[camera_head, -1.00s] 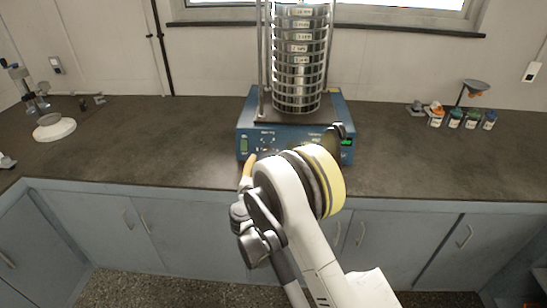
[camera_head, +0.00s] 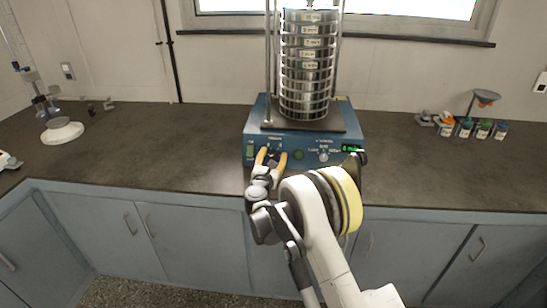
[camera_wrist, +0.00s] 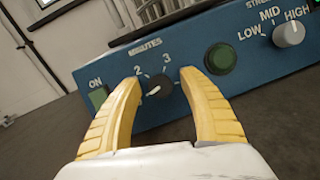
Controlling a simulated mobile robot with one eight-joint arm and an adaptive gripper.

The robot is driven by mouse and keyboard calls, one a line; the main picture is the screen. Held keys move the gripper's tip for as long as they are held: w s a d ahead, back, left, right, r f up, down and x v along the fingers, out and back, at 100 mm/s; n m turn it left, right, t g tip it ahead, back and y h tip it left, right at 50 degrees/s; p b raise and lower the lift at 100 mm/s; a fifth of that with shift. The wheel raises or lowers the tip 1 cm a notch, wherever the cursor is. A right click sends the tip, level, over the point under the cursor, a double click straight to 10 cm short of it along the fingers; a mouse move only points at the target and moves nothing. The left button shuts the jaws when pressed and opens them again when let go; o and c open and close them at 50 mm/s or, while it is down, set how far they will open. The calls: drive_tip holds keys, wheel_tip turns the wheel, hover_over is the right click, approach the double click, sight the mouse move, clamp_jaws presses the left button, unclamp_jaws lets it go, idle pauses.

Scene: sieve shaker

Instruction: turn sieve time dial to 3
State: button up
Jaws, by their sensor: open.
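The sieve shaker (camera_head: 250,137) is a blue box on the counter with a tall stack of steel sieves (camera_head: 305,70) on top. Its time dial (camera_wrist: 157,88), under the word MINUTES, is a dark round knob with a light pointer mark. The digits 2 and 3 show above it; the pointer's exact setting is hard to tell. My gripper (camera_wrist: 160,85) is open, with one yellow finger on each side of the dial; contact cannot be told. In the head view my gripper (camera_head: 270,156) is at the panel's left part and partly covers the dial.
A green ON switch (camera_wrist: 98,97) lies left of the dial. A green button (camera_wrist: 220,59) and a grey strength knob (camera_wrist: 289,34) lie to its right. Small bottles (camera_head: 465,129) stand far right, and a white-based stand (camera_head: 62,131) far left. The counter between is clear.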

clamp_jaws()
drive_tip(key=shift+m, duration=0.3)
